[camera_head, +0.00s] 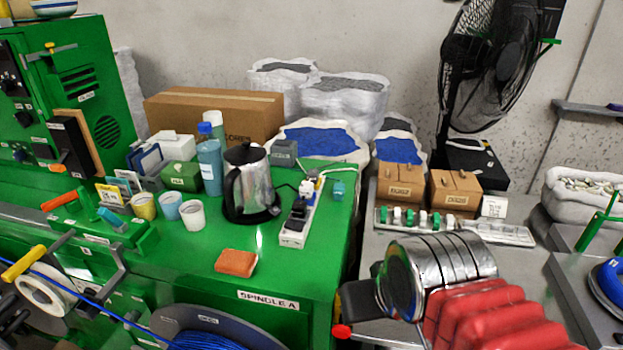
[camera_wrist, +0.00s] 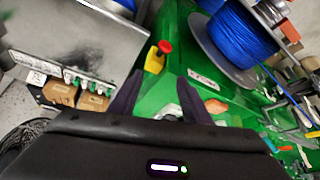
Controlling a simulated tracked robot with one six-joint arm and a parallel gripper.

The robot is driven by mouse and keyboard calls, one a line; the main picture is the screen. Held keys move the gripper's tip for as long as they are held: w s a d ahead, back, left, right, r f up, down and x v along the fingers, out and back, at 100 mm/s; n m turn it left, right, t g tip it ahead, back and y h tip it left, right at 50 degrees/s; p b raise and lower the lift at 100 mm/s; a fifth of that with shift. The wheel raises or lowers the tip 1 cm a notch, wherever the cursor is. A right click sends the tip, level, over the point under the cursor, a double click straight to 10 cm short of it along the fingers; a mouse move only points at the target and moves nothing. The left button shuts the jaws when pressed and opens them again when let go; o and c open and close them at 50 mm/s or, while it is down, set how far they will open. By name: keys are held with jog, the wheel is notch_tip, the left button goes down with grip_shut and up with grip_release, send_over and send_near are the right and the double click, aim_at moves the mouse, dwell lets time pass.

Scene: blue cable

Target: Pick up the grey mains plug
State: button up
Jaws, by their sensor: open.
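A white power strip (camera_head: 294,238) lies on the green bench top, right of the kettle. A small dark grey block on it, which looks like the grey mains plug (camera_head: 298,208), sits near the strip's middle. A white plug (camera_head: 307,189) sits at its far end, and a teal block (camera_head: 338,190) is just to the right. I cannot make out the grey plug in the wrist view. My gripper (camera_wrist: 160,80) is open, its two dark fingers apart with nothing visibly held. My arm is at the lower right of the head view, apart from the strip; its fingertips are not clear there.
A steel kettle (camera_head: 250,185) stands close left of the strip. An orange sponge (camera_head: 236,262) lies in front. Cups and a blue bottle (camera_head: 210,165) are further left. Cartons (camera_head: 400,185) stand on the grey table at right. A red-topped yellow button (camera_wrist: 158,56) shows beyond my fingers.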

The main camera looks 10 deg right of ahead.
jog(key=shift+o, duration=0.6)
jog(key=w+r, duration=0.8)
jog(key=w, duration=0.2)
jog(key=shift+w+d+m, duration=0.25)
jog(key=shift+w+m, duration=0.15)
jog(key=w+a+r+m+g+h, duration=0.1)
jog(key=w+r, duration=0.2)
jog(key=w, duration=0.9)
jog(key=w+r+m, duration=0.1)
jog(key=w+r, duration=0.1)
jog(key=w, duration=1.1)
jog(key=w+a+f+m, duration=0.1)
jog(key=w+f, duration=0.4)
jog(key=w, duration=0.7)
jog(key=shift+a+f+m+g+h, duration=0.2)
jog(key=shift+m+g+h, duration=0.1)
jog(key=shift+h, duration=0.1)
jog(key=shift+w, duration=0.1)
send_over(313, 178)
jog(key=f, duration=0.8)
jog(key=shift+a, duration=0.3)
